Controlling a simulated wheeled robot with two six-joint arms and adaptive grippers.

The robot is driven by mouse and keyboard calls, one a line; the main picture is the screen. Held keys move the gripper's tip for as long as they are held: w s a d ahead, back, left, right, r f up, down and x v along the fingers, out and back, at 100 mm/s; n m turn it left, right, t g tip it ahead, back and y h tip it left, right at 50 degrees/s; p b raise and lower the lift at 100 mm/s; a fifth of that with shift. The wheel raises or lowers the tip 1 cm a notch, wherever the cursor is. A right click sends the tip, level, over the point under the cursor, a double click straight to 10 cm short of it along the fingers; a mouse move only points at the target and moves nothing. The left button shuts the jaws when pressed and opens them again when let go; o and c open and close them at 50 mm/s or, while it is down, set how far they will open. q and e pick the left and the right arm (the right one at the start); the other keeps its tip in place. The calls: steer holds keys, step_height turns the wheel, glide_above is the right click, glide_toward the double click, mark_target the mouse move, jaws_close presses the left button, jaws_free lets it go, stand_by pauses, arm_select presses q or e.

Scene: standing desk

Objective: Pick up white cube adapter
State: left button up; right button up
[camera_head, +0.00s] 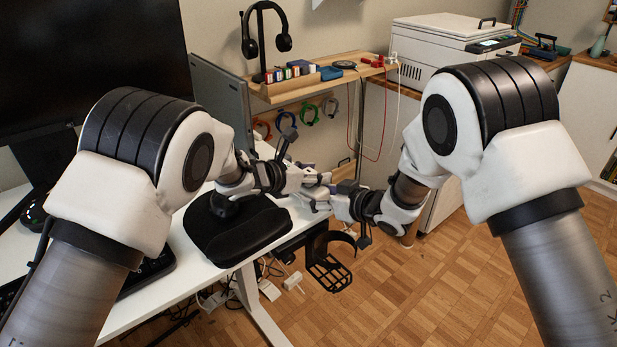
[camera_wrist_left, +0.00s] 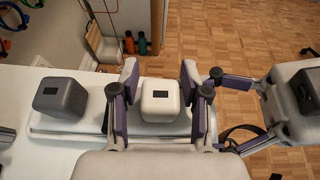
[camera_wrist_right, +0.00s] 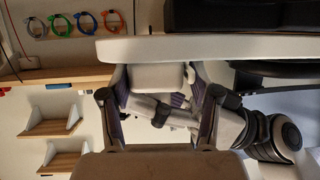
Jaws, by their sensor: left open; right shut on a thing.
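The white cube adapter (camera_wrist_left: 160,98) has a dark square on its side and stands on a low white base (camera_wrist_left: 62,123). A grey cube (camera_wrist_left: 60,96) stands left of it on the same base. My left gripper (camera_wrist_left: 159,80) is open, with one purple-padded finger on each side of the white cube. In the right wrist view, which is upside down, my right gripper (camera_wrist_right: 158,82) is shut on a white block, apparently the end of the base; the left gripper partly hides it. In the head view the grippers nearly meet, left (camera_head: 320,183) and right (camera_head: 324,198), hiding the cube.
The white desk (camera_head: 148,299) ends just beside my right gripper. A wooden shelf (camera_head: 318,80) with a headset stands behind. Open parquet floor (camera_head: 440,290) lies to the right.

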arm_select(q)
jaws_close()
step_height(320, 180, up, 10)
arm_select(e)
steer(key=o, duration=1.4)
